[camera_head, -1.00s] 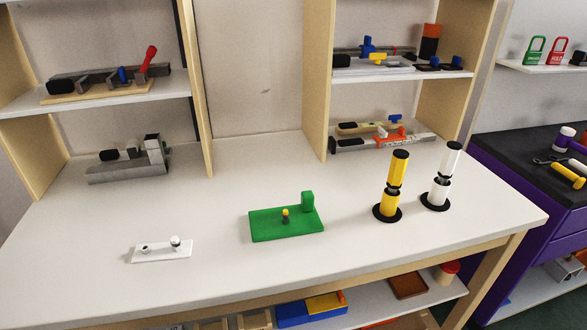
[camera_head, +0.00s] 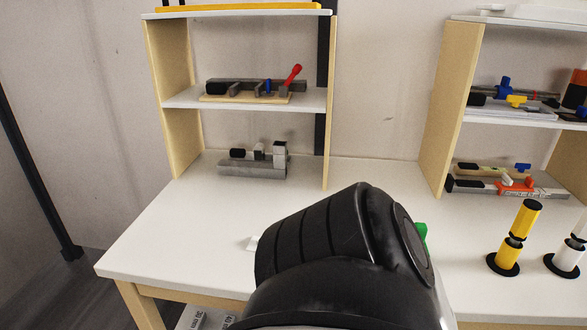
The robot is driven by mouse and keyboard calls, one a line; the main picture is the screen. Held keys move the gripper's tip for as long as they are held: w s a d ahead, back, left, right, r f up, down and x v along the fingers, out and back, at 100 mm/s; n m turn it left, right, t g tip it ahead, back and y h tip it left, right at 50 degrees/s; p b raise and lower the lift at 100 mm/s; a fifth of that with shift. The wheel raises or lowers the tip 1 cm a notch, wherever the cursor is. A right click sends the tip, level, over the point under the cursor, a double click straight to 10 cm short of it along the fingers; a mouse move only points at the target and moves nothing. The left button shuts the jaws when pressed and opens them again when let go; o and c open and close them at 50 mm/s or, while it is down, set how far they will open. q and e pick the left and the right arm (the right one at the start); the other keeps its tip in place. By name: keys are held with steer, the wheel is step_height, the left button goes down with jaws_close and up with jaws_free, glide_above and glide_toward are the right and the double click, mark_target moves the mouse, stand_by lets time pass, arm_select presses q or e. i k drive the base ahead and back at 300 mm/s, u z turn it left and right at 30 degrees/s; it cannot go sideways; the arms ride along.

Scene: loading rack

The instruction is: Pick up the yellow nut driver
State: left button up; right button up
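The yellow nut driver (camera_head: 524,218) is at the right of the head view. It stands upright, yellow with black bands, on a round black base on the white table. A similar white tool (camera_head: 576,240) stands to its right, partly cut off by the picture's edge. A large black link of one of my arms fills the lower middle of the view. Neither gripper is in view.
The white table (camera_head: 190,225) has clear room at its left. My arm link hides most of a green block (camera_head: 423,232) and a small white plate (camera_head: 252,243). Wooden shelf units (camera_head: 245,98) with clamps and fixtures stand along the back.

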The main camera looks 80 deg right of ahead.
mark_target(530, 209)
steer(key=u, duration=0.45)
steer(key=k, duration=2.7)
steer(key=z, duration=0.25)
